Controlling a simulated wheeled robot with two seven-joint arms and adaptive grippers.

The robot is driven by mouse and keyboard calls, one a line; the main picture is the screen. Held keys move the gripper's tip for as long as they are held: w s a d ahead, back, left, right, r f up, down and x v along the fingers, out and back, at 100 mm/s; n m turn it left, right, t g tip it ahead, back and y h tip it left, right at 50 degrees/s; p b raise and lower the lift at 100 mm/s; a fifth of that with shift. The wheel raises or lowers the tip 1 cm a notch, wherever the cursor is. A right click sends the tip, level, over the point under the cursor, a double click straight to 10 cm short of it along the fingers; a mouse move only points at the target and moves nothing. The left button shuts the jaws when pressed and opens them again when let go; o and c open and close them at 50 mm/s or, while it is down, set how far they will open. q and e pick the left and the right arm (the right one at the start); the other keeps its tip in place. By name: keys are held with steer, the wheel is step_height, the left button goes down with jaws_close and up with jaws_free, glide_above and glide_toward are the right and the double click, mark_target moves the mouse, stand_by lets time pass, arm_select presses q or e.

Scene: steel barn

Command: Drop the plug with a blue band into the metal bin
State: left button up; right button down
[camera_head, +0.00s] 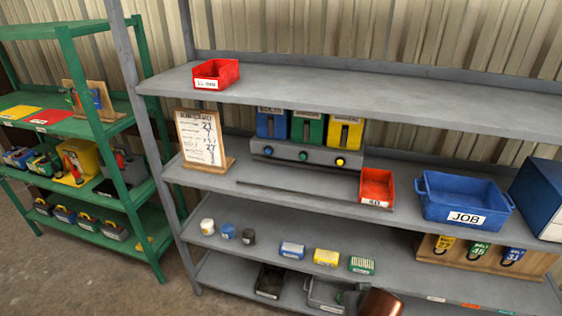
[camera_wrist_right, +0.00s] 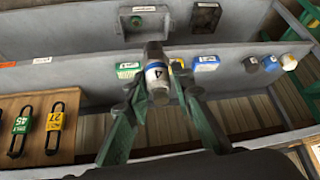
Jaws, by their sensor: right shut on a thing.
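My right gripper (camera_wrist_right: 160,100) is shut on a plug (camera_wrist_right: 158,78) with a white, grey and blue-banded body, marked with a 4. The plug is held between the two green fingers, in front of the shelf. In the head view, part of my right gripper (camera_head: 352,298) shows at the bottom edge; the plug cannot be made out there. A grey, metal-looking bin (camera_head: 316,301) stands on the lowest shelf, partly cut off by the frame; it also shows in the wrist view (camera_wrist_right: 118,28), beyond the plug. My left gripper is not in view.
A black bin (camera_head: 260,291) stands left of the grey bin. On the shelf above are blue, yellow and green boxes (camera_head: 361,265) and white, blue and dark cups (camera_head: 248,238). A tag board (camera_head: 538,265) stands at right. The shelf edge lies between plug and bin in the wrist view.

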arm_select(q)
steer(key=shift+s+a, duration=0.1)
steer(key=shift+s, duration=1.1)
arm_select(e)
steer(key=shift+d+v, duration=0.1)
steer(key=shift+v, duration=0.65)
steer(key=shift+d+v, duration=0.15)
steer(key=shift+v, duration=0.65)
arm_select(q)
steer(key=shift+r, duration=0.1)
